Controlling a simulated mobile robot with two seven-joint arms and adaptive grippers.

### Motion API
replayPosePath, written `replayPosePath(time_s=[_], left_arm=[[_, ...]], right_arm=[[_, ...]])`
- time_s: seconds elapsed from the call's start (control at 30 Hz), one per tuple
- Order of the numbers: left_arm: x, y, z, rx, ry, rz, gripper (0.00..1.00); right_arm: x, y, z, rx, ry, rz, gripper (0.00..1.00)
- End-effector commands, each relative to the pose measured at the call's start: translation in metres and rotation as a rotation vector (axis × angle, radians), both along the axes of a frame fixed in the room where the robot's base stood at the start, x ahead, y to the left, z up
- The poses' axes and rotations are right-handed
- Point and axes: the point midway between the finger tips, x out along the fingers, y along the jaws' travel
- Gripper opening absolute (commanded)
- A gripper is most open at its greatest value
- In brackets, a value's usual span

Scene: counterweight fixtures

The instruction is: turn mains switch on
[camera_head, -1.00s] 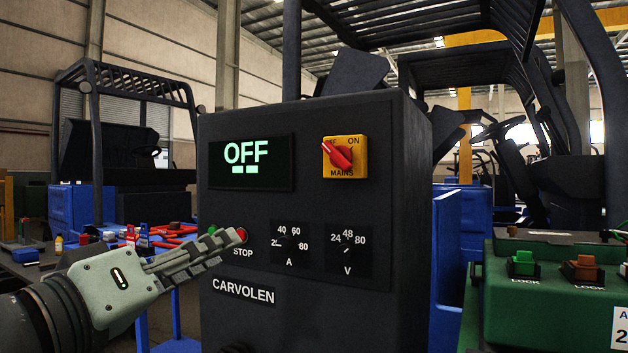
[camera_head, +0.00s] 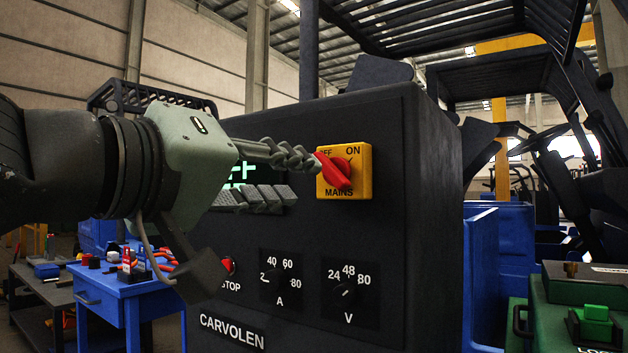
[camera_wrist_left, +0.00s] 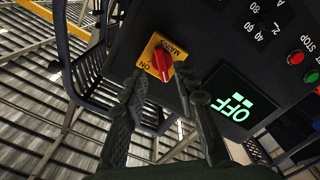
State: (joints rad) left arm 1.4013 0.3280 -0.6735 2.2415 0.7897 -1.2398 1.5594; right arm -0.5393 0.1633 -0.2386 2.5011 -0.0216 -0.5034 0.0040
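The mains switch is a red rotary knob (camera_head: 336,174) on a yellow plate (camera_head: 361,183) marked OFF, ON and MAINS, on the dark CARVOLEN cabinet (camera_head: 420,260). The knob slants toward the upper left, at the OFF side. In the left wrist view the knob (camera_wrist_left: 162,62) shows between and beyond the fingertips. My left gripper (camera_head: 306,179) is open and empty, its fingers spread just left of the knob. Contact cannot be told. The display is partly hidden behind the fingers in the head view; in the left wrist view the display (camera_wrist_left: 235,103) reads OFF. My right gripper is out of view.
Below the switch are an A dial (camera_head: 281,279) and a V dial (camera_head: 347,293). A green box (camera_head: 560,325) stands at lower right, a blue workbench (camera_head: 127,292) at left.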

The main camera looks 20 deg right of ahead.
Motion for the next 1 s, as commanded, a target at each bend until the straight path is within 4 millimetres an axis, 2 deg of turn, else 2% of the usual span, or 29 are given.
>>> replayPosePath(time_s=[0.27,0.67,1.0], left_arm=[[0.006,-0.008,0.0,0.0,0.002,0.0,0.29],[0.039,-0.05,0.001,0.0,0.002,0.0,0.29],[0.054,-0.07,0.001,0.0,0.002,0.0,0.29]], right_arm=[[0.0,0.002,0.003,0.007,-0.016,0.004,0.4],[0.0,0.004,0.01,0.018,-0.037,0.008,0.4],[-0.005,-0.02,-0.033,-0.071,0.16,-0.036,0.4]])
